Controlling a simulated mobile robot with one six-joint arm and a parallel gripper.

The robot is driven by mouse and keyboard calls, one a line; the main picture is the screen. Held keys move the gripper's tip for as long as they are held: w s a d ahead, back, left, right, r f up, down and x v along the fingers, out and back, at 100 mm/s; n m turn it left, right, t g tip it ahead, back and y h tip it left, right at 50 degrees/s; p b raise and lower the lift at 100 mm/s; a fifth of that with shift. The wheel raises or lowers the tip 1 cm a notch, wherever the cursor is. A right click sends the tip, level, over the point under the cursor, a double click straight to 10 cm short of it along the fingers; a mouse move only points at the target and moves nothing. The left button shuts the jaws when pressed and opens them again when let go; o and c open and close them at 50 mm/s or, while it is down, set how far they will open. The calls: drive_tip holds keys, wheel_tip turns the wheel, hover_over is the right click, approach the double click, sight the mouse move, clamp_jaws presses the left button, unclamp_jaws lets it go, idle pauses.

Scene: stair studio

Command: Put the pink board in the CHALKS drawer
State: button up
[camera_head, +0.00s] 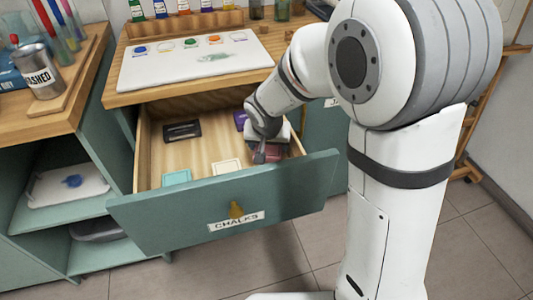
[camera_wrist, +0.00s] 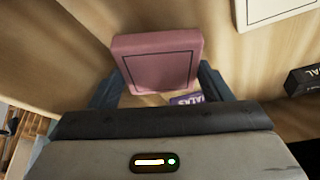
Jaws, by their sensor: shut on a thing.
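The CHALKS drawer (camera_head: 165,218) is pulled open, with its label on the teal front. My gripper (camera_head: 265,155) is inside the drawer space at its right side. It is shut on the pink board (camera_wrist: 158,60), which shows between the two fingers in the wrist view. In the head view the pink board (camera_head: 268,155) is mostly hidden by my gripper. I cannot tell whether the board touches the drawer floor.
The drawer also holds a dark box (camera_head: 182,131), a purple box (camera_head: 240,120), a teal board (camera_head: 177,178) and a cream board (camera_head: 227,167). A white palette (camera_head: 180,70) lies on the counter above. The drawer's middle floor is clear.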

sight(268, 150)
drive_tip(key=shift+f, duration=1.35)
drive_tip(key=shift+f+b, duration=0.2)
drive_tip(key=shift+b, duration=0.25)
drive_tip(key=o, duration=0.7)
drive_tip(key=shift+r, duration=0.1)
drive_tip(key=shift+r+p, duration=0.2)
drive_tip(key=shift+p, duration=0.15)
drive_tip(key=p+v, duration=0.3)
drive_tip(key=v, duration=0.8)
drive_tip(key=shift+s+r, duration=0.25)
drive_tip(key=shift+r, duration=0.1)
